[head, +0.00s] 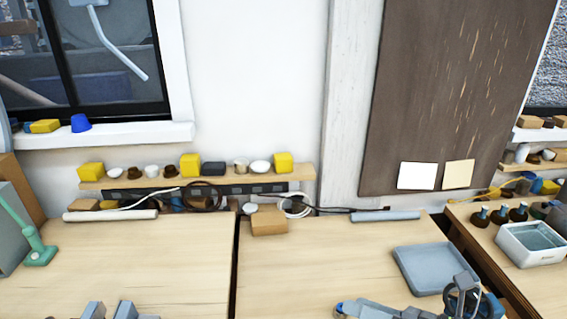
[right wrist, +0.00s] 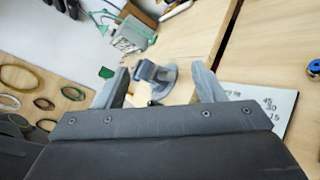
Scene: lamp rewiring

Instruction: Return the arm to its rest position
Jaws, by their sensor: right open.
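My right gripper (right wrist: 161,68) shows in the right wrist view. Its two grey fingers are spread wide apart, with nothing held between them. Beyond the fingers, a blue-grey vise-like fixture (right wrist: 154,73) stands on the wooden worktop. In the head view, a grey jointed shape with a black ring (head: 460,297) and a blue end lies at the bottom right. I cannot tell for sure whether it is part of my right arm.
A green lamp (head: 40,254) stands at the left. A blue-grey tray (head: 430,262) lies on the middle bench, and a white bin (head: 533,245) stands at the right. A shelf (head: 235,182) runs along the wall. Most bench surface is clear. A white numbered plate (right wrist: 263,100) lies right of my fingers.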

